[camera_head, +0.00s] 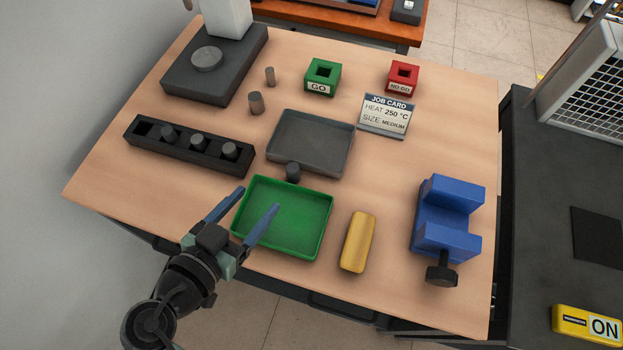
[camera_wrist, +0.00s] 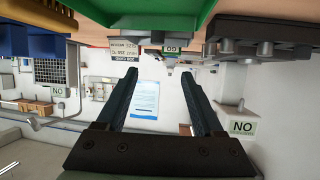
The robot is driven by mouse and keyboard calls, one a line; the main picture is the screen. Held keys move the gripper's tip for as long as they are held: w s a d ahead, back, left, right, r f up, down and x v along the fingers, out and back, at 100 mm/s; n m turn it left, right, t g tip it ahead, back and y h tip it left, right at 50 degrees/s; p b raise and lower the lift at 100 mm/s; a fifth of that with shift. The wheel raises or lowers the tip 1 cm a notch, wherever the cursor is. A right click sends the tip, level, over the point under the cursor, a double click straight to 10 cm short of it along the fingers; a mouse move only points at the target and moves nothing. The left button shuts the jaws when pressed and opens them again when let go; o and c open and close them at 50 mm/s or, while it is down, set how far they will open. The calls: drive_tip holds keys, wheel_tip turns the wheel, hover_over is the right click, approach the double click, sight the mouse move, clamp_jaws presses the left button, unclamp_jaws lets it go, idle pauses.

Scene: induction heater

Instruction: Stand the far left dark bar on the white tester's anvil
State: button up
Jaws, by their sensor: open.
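The dark rack (camera_head: 183,162) stands on the left of the table. Its left slot is empty, and three dark bars stand in it, the leftmost being the far left dark bar (camera_head: 168,134). The white tester (camera_head: 228,16) is at the back left; its round grey anvil (camera_head: 207,59) is bare on a dark base. My gripper (camera_head: 258,200) is open and empty over the left part of the green tray, in front of and right of the rack. In the wrist view, the gripper's fingers (camera_wrist: 158,75) are apart with nothing between them.
A grey tray (camera_head: 312,142) lies mid-table, with another dark bar (camera_head: 292,172) at its front edge. Two small cylinders (camera_head: 255,103) stand near the tester. The green tray (camera_head: 285,225), yellow block (camera_head: 358,241) and blue vise (camera_head: 447,215) are in front. The job card (camera_head: 385,116) stands behind.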

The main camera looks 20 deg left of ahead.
drive_tip(key=shift+s+d+f, duration=0.25)
drive_tip(key=shift+s+f, duration=0.35)
drive_tip(key=shift+f, duration=0.15)
drive_tip(key=shift+w+d+f, duration=0.15)
drive_tip(key=shift+w, duration=0.1)
drive_tip(key=p, duration=0.1)
approach(290, 175)
drive_tip(key=w, duration=0.3)
drive_tip(key=shift+d+f, duration=0.2)
drive_tip(key=shift+d, duration=0.2)
drive_tip(key=shift+f+p+x, duration=0.2)
drive_tip(key=shift+p+x, duration=0.15)
drive_tip(key=shift+x, duration=1.2)
drive_tip(key=shift+f+p+x, duration=0.2)
drive_tip(key=shift+p+x, duration=0.15)
drive_tip(key=shift+x, duration=1.2)
drive_tip(key=shift+s+a, duration=0.1)
drive_tip(key=shift+a, duration=0.05)
clamp_jaws()
drive_tip(key=shift+r, duration=0.1)
